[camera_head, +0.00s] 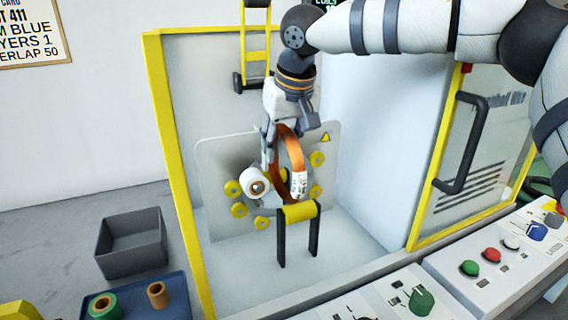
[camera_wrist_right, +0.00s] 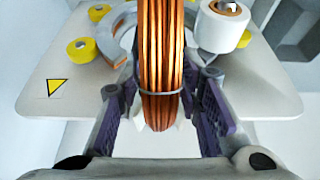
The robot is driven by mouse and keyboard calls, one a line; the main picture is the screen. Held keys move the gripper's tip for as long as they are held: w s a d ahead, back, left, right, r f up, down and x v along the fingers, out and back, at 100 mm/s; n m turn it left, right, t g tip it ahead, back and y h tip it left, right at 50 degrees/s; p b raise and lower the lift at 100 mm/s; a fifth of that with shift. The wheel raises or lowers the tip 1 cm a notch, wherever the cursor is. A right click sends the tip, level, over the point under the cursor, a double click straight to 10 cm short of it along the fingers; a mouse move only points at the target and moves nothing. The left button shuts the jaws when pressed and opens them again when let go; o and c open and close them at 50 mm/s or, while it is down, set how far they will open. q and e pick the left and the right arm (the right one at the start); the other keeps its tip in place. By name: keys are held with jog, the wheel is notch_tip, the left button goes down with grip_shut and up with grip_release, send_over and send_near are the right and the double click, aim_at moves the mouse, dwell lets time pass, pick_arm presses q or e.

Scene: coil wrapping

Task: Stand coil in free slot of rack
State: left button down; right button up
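The copper coil (camera_head: 289,160) stands upright in the yellow-framed booth, with a white label low on its side. Its lower edge is just above or on a yellow roller (camera_head: 300,212); I cannot tell which. My right gripper (camera_head: 277,138) is at the coil's upper part. In the right wrist view the coil (camera_wrist_right: 161,60) is between the fingers of my right gripper (camera_wrist_right: 160,95), with a thin tie around it. The pads lie close on both sides, but contact is unclear. My left gripper is not in view. No rack is clearly visible.
A white tape roll (camera_head: 257,185) is beside the coil, before a plate (camera_head: 222,160) with several yellow knobs. A grey bin (camera_head: 131,243) and a blue tray (camera_head: 176,290) with rolls are at left. The booth door (camera_head: 470,150) and control panel (camera_head: 500,265) are at right.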

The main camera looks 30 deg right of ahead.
grip_shut()
jog(key=shift+w+r, duration=0.1)
jog(key=shift+r, duration=0.1)
